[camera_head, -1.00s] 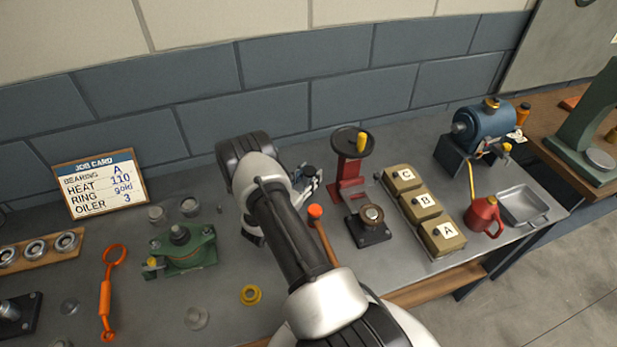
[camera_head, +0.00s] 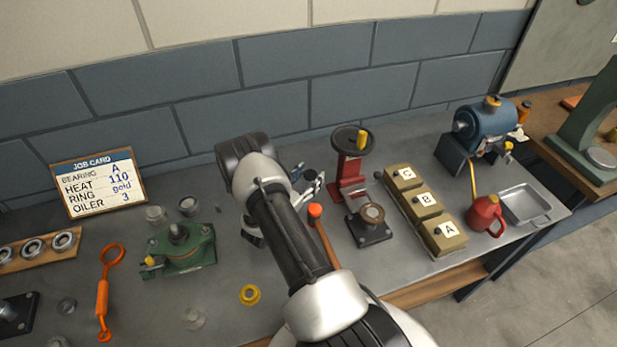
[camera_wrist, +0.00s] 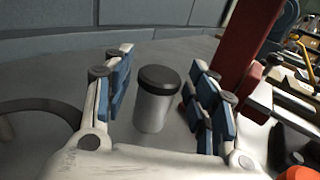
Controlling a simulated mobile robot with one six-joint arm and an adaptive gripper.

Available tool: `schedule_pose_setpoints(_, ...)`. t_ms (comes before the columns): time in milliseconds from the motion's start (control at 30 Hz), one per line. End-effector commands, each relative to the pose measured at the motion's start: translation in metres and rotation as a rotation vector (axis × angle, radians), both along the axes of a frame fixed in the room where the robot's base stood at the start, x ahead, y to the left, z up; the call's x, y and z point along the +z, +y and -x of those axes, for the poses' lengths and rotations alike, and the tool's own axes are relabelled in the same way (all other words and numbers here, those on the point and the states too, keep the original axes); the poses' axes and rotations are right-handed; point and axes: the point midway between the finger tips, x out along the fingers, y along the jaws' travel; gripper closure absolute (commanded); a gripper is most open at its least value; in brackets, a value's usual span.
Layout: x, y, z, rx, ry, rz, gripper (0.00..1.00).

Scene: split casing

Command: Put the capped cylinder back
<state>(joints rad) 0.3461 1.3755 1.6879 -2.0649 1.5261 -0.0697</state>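The capped cylinder (camera_wrist: 154,108), with a pale grey body and a black cap, stands upright on the grey bench in the wrist view. My gripper (camera_wrist: 160,68) has its blue-padded fingers on either side of it, with a gap visible on both sides. The gripper is open, and no finger clearly touches the cylinder. In the head view my gripper (camera_head: 311,187) is low over the bench, left of the red stand with a handwheel (camera_head: 348,168). There my arm and fingers mostly hide the cylinder.
The red stand (camera_wrist: 246,45) rises close to the right finger. An orange-headed tool (camera_head: 315,211) lies close to my arm. A black-based fixture (camera_head: 371,235) and boxes labelled A, B, C (camera_head: 424,203) are to the right. A green fixture (camera_head: 182,254) is left.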

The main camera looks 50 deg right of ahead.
Motion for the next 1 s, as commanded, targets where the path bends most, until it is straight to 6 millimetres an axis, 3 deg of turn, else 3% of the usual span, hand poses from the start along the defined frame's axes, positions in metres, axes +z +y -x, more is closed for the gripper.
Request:
schedule_pose_setpoints(367,0.002,0.000,0.000,0.000,0.000,0.000,0.44)
schedule_pose_setpoints(533,0.018,0.000,0.000,0.000,0.000,0.000,0.44)
schedule_pose_setpoints(800,0.013,0.066,0.008,0.006,0.003,-0.001,0.44)
schedule_pose_setpoints(1000,0.013,0.102,0.014,0.004,0.001,0.000,0.44)
